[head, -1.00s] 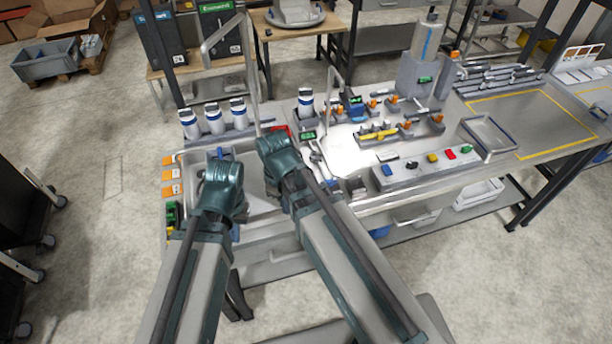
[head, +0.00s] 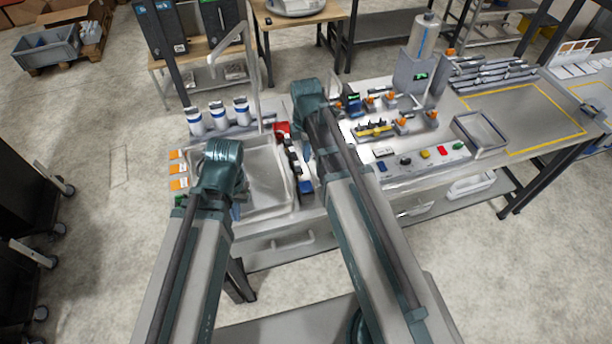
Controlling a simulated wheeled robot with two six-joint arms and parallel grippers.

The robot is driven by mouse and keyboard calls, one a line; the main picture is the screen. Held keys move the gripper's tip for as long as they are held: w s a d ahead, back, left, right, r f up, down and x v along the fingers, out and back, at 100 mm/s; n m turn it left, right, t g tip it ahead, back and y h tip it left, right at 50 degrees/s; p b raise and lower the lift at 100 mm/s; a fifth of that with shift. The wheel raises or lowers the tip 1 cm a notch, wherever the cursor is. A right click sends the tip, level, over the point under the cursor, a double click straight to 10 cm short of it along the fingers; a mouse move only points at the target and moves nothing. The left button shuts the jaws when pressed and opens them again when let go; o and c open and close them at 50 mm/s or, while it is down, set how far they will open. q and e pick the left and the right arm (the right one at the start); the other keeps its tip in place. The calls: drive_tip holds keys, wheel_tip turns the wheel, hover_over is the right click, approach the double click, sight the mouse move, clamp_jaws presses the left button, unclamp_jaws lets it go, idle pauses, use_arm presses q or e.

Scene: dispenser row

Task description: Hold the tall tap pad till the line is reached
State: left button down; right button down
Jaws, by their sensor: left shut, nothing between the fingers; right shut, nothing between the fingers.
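A tall grey bent tap (head: 250,65) rises at the back of the sink basin (head: 262,208). I cannot make out its pad or a fill line. My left gripper (head: 220,170) is over the left part of the sink, in front of the tap; it is shut and empty. My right gripper (head: 308,98) is to the right of the tap's post, over the back of the bench; it is shut and empty. Both fingertips are hidden behind the wrists. A second, shorter tap (head: 335,82) is partly hidden behind my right gripper.
Several white bottles with blue bands (head: 218,115) stand left of the tall tap. A red block (head: 283,130) lies by the basin's back right corner. A grey dispenser (head: 413,75), a button panel (head: 422,160) and a grey tray (head: 480,133) are to the right.

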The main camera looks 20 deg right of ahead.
sight(306, 186)
drive_tip(key=shift+f, duration=0.15)
wheel_tip(306, 186, down, 14)
drive_tip(key=b, duration=1.4)
